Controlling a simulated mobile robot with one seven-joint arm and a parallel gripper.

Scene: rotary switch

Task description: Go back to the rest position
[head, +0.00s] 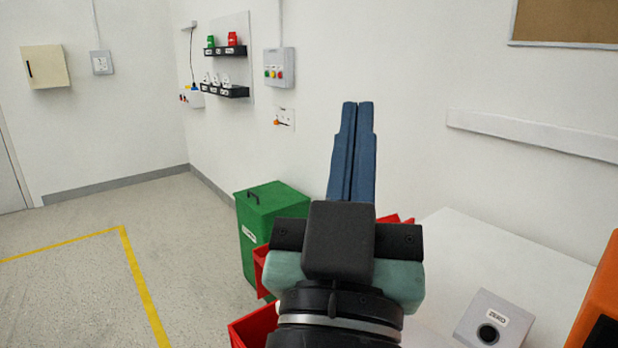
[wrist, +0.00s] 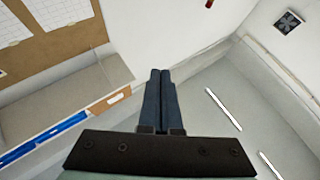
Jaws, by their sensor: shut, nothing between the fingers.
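My gripper (head: 357,108) is in the middle of the head view, pointing up and away from me. Its two blue fingers lie side by side, shut with nothing between them. They also show shut in the wrist view (wrist: 160,75). The rotary switch cannot be picked out for certain. A grey box labelled ZERO (head: 494,320) with a round dark part on its face is on the white table (head: 470,240) at the lower right. My gripper is clear of it and touches nothing in view.
A green bin (head: 262,215) and red bins (head: 252,328) stand left of and behind my arm. An orange object (head: 600,290) is at the right edge. A grey button box (head: 279,67) and shelves (head: 226,91) are on the wall. The floor at left is free.

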